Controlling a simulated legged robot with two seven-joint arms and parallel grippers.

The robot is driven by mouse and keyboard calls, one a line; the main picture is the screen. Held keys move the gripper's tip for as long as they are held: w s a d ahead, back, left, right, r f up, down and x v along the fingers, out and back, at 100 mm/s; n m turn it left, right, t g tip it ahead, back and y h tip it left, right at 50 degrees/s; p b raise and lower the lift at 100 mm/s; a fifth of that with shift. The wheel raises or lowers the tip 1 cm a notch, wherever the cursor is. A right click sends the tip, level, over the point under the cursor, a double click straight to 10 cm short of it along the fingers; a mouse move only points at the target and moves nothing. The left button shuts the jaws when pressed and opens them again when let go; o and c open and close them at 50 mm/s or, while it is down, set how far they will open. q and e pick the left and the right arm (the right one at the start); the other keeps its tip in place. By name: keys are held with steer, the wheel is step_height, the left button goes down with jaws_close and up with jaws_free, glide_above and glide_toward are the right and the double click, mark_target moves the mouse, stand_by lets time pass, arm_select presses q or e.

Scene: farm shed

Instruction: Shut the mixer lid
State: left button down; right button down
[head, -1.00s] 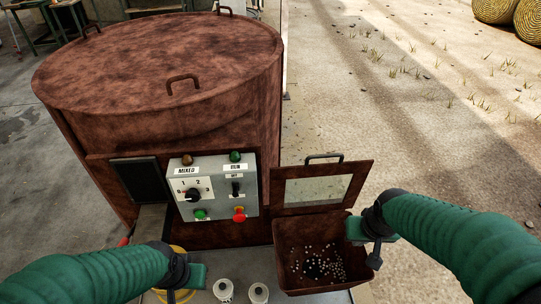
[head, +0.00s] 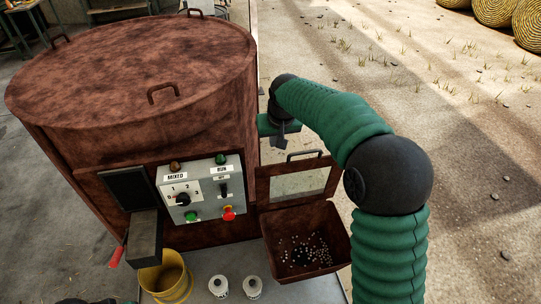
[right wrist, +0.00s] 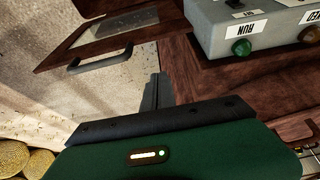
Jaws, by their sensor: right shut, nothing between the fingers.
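The mixer lid (head: 300,183) is a rusty brown flap with a clear window and a dark handle (head: 304,154) on its top edge. It stands open and upright behind the hopper box (head: 333,240), which holds small pale pellets. My right gripper (head: 281,142) is shut and empty, with its fingers pointing down just behind and left of the lid's top edge, apart from the handle. In the right wrist view, the closed fingers (right wrist: 150,93) show beside the lid (right wrist: 120,28) and its handle (right wrist: 100,62). My left gripper's fingers are out of view below the bottom left edge.
The mixer drum (head: 130,75) and its control panel (head: 203,188) stand left of the hopper. Open ground lies to the right.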

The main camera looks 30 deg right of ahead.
mark_target(275, 169)
steer(key=p+x, duration=0.2)
steer(key=x, duration=0.4)
steer(key=s, duration=0.2)
steer(key=s+a, duration=0.1)
steer(key=s, duration=0.1)
steer(key=shift+a+p, duration=0.1)
steer(key=shift+p, duration=0.25)
steer(key=shift+f, duration=0.15)
